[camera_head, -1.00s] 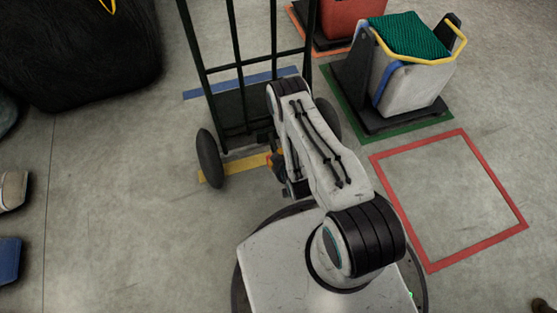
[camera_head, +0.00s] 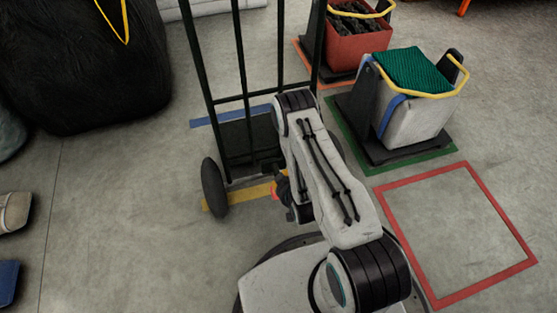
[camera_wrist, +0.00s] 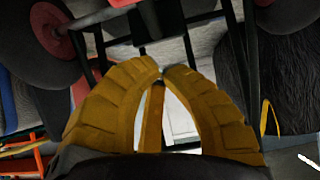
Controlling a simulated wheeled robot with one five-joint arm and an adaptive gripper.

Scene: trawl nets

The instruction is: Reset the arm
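My arm folds forward over my base in the head view, its forearm reaching up toward a black hand truck (camera_head: 245,98). My gripper is mostly hidden behind the forearm there; in the wrist view my gripper (camera_wrist: 161,71) shows two curved, ribbed yellow fingers. Their tips come together and nothing is visibly held at them. A narrow yellow strip (camera_wrist: 152,115) shows in the gap between the fingers; I cannot tell what it belongs to.
The hand truck, with a black wheel (camera_head: 214,187), stands close ahead of my arm. A grey bin with green netting (camera_head: 412,100) and a red bin (camera_head: 357,48) stand at upper right. A black net heap (camera_head: 90,70) is at upper left. The red floor square (camera_head: 382,190) is empty.

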